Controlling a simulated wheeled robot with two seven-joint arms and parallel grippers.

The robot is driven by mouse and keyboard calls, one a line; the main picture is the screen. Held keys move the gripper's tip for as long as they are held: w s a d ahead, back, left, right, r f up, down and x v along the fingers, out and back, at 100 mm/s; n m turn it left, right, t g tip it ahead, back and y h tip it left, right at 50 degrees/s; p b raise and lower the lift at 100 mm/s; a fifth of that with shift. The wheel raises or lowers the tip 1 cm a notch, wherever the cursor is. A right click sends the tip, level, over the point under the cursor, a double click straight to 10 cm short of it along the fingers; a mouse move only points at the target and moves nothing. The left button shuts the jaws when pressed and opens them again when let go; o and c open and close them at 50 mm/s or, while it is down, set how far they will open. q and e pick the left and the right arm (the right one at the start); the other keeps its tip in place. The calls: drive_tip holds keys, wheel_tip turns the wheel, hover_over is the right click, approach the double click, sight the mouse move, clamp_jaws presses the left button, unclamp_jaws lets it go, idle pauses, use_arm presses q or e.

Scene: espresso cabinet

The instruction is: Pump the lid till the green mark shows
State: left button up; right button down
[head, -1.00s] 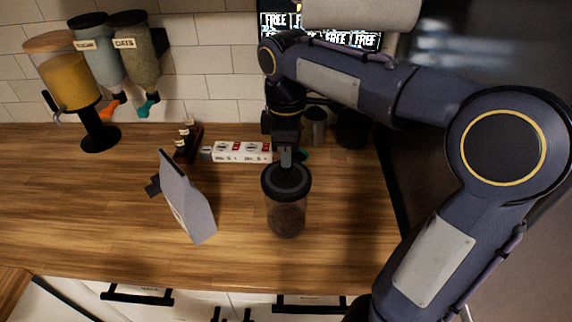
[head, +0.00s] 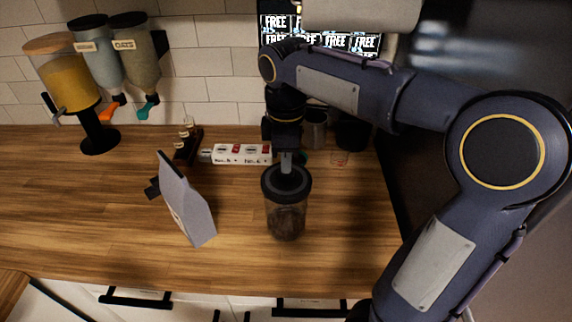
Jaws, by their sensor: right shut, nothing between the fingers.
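A clear canister with dark contents (head: 286,218) stands upright on the wooden counter. Its dark round lid (head: 272,183) faces up, with a paler disc in the middle. No green mark shows on the lid from here. My right gripper (head: 287,168) points straight down over the lid's middle. It is shut and empty, its fingertips at or just above the lid; I cannot tell whether they touch. My left gripper is not in view.
A grey bag (head: 188,205) stands tilted left of the canister. A white power strip (head: 242,154) lies behind. Dispensers (head: 68,82) stand at the back left. Dark containers (head: 352,135) stand behind my right arm. The counter's left front is clear.

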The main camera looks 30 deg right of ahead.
drive_tip(key=shift+r+p, duration=3.1)
drive_tip(key=shift+r, duration=0.35)
wheel_tip(320, 180, down, 4)
drive_tip(key=m+b, duration=0.5)
drive_tip(key=m, duration=1.3)
drive_tip(key=shift+r, duration=0.2)
drive_tip(key=shift+f+b, duration=0.4)
